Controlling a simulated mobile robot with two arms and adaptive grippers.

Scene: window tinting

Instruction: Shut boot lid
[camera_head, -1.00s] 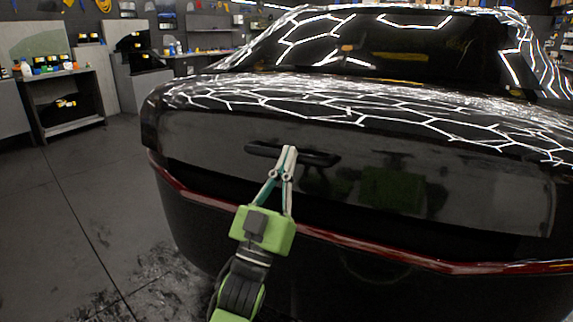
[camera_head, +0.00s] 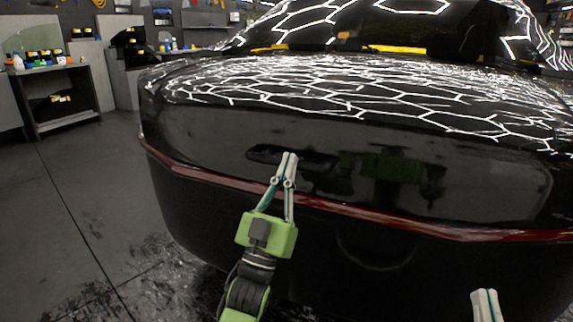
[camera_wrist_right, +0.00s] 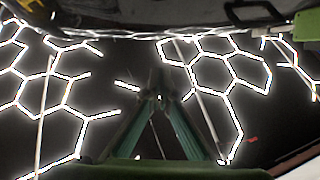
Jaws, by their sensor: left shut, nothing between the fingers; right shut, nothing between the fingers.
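The car's glossy black boot lid (camera_head: 230,140) fills the middle of the head view. It lies low, above the red strip (camera_head: 400,222) across the rear; I cannot tell if it is latched. A dark recess (camera_head: 265,154) shows in its face. My left gripper (camera_head: 288,157) is shut and empty in front of the lid, its tips overlapping the recess; contact is unclear. My right gripper (camera_head: 485,293) is shut at the bottom right, in front of the dark bumper. In the right wrist view its fingers (camera_wrist_right: 157,85) meet against bright hexagonal light lines.
The rear window (camera_head: 400,30) rises behind the lid, with yellow patches (camera_head: 398,49) along its base. A workbench (camera_head: 60,95) with bottles stands at the back left. The grey floor (camera_head: 75,190) left of the car is open.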

